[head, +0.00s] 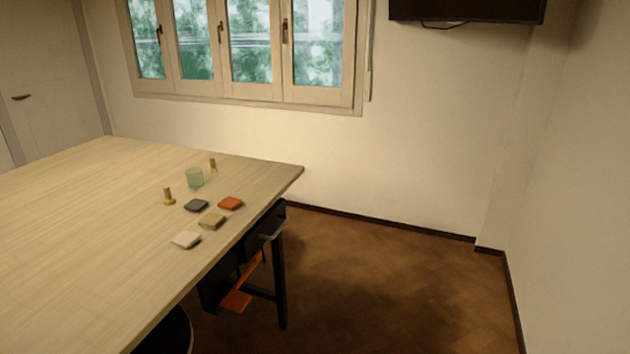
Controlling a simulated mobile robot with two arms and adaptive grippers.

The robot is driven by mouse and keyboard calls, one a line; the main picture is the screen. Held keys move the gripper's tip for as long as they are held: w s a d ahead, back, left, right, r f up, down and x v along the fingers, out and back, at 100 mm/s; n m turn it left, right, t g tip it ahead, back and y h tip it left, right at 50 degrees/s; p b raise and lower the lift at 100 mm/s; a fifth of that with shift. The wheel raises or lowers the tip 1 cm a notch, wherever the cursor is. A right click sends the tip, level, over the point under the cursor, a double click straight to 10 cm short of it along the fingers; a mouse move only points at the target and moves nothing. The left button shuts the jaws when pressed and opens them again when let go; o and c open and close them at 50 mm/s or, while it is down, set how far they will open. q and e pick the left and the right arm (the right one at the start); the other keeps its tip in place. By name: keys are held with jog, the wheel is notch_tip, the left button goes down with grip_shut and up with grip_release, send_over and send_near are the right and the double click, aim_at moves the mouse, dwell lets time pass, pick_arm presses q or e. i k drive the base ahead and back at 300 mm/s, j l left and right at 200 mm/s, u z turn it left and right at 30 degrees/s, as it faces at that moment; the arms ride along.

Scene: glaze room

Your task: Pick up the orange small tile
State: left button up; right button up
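The small orange tile (230,203) lies flat on the pale wooden table (90,215), near its right edge toward the far corner. A dark grey tile (196,205) lies just left of it, and a tan tile (211,221) lies just in front, apart from it. A pale pinkish tile (186,240) lies nearer along the same edge. Nothing covers the orange tile. Neither of my grippers shows in the head view.
A greenish clear cup (195,178) stands behind the tiles, with small brass-coloured pieces to its left (169,196) and right (213,165). A black and orange structure (238,299) is below the table edge. The table's left and the floor (390,290) at right are clear.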

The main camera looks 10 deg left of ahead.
aim_at(230, 203)
jog(key=i+l, duration=0.1)
jog(key=i, duration=0.6)
jog(key=i+l+u, duration=0.1)
jog(key=i, duration=0.65)
